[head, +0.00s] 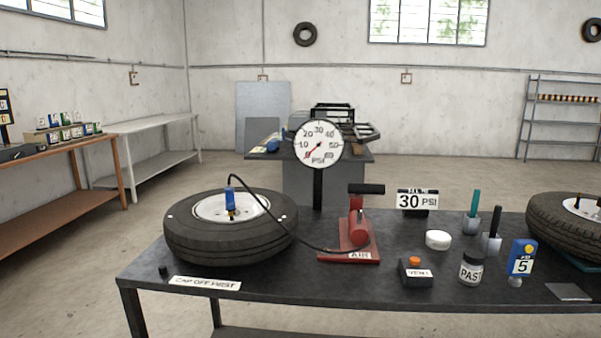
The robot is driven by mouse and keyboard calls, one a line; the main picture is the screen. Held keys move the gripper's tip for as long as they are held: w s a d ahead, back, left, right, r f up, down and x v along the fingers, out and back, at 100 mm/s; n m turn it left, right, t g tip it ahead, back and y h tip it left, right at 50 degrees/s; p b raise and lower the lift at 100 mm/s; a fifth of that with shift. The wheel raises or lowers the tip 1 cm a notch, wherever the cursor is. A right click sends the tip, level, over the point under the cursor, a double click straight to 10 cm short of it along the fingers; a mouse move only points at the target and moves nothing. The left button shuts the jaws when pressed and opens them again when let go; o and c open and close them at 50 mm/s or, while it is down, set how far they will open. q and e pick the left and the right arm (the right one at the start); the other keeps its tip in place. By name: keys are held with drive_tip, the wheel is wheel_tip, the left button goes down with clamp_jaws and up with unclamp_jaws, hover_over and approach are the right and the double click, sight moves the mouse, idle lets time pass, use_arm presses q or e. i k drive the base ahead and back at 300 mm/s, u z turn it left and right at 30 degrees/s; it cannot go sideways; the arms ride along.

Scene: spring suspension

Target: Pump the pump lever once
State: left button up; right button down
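The red pump (358,232) stands on its red base, marked "AIR", at the middle of the dark workbench. Its pump lever (367,189) is a dark horizontal handle at the top of the pump, in a raised position. A black hose (268,212) runs from the pump to a blue fitting (230,200) on the tire (230,240) lying at the left. The pressure gauge (318,140) stands behind, between tire and pump, its red needle near the low end of the dial. Neither of my grippers is in the head view.
A "30 PSI" sign (416,201), white round lid (438,240), orange-buttoned "VENT" box (415,272), paste jar (471,268), blue "5" tag (521,258) and two handled tools stand right of the pump. A second tire (565,222) lies far right. The bench front below the pump is clear.

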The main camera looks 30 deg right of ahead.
sight(356, 189)
drive_tip(key=u, duration=0.1)
drive_tip(key=k, duration=0.6)
drive_tip(key=z, duration=0.9)
drive_tip(key=i, duration=0.45)
